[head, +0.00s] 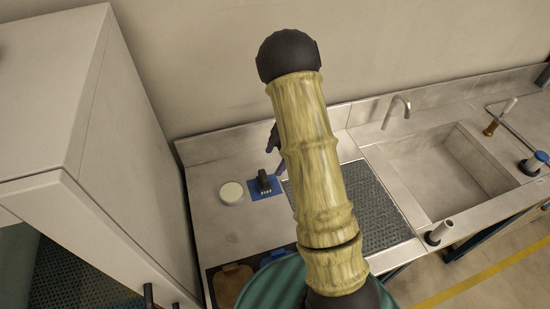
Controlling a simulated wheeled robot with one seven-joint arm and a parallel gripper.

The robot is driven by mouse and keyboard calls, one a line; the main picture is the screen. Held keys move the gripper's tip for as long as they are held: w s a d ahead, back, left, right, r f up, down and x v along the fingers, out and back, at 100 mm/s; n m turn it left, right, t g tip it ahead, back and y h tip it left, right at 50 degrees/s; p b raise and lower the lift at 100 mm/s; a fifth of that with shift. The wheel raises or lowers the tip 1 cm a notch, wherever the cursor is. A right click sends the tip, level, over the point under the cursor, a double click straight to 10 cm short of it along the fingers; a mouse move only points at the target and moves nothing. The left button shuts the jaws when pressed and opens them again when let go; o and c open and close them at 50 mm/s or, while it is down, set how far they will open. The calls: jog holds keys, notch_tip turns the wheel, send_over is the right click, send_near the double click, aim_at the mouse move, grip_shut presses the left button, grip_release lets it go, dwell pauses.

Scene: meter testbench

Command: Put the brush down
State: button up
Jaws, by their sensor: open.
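A small black item (264,182) with a pale row along its lower edge stands on a small blue mat (254,193) on the counter. It may be the brush, but it is too small to be sure. My gripper (275,161) shows only in part, as dark and purple parts just left of my arm and beyond the black item. It is open, and I see nothing between its fingers. The rest of it is hidden behind my arm, which crosses the middle of the view.
A round white-topped piece (231,193) sits left of the mat. A dark perforated panel (379,205) lies to the right, then a sink (436,172) with a tap (397,110). A tall pale cabinet (62,95) blocks the left. Counter behind the mat is clear.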

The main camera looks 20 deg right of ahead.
jog(key=w+r+m+t+h, duration=0.35)
jog(key=r+m+t, duration=0.4)
jog(key=r, duration=0.45)
jog(key=s+a+r+m+g, duration=0.1)
jog(key=s+m, duration=0.4)
jog(key=s, duration=0.6)
jog(key=s+a+r+m+g+h, duration=0.1)
jog(key=s+a+m+g, duration=0.2)
jog(key=s, duration=0.8)
jog(key=shift+r+m+g, duration=0.15)
jog(key=shift+m+g, duration=0.3)
jog(key=shift+m, duration=0.8)
jog(key=shift+w+a, duration=0.1)
